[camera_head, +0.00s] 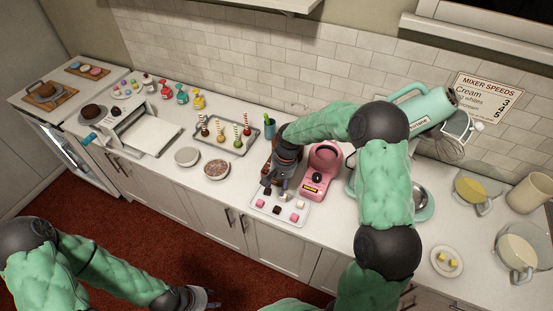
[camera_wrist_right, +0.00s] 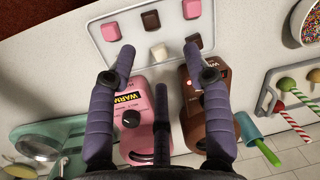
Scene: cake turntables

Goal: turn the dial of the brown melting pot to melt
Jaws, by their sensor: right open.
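The brown melting pot (camera_head: 267,152) stands on the counter, mostly hidden behind my right gripper (camera_head: 275,184) in the head view. In the right wrist view the brown melting pot (camera_wrist_right: 214,125) is at the right, with a WARM label and a small red light. Its dial is not clearly visible; a finger covers part of the pot's front. My right gripper (camera_wrist_right: 158,65) is open and empty, its fingers spread over the front of the pots; contact cannot be told. My left gripper (camera_head: 206,297) is low at the bottom edge, away from the counter, its jaw state unclear.
A pink melting pot (camera_head: 321,168) with a black dial (camera_wrist_right: 131,118) stands right beside the brown one. A tray (camera_head: 301,221) of pink, brown and white cubes lies in front. A tray of cake pops (camera_head: 243,145) stands left, a teal mixer (camera_head: 425,112) right.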

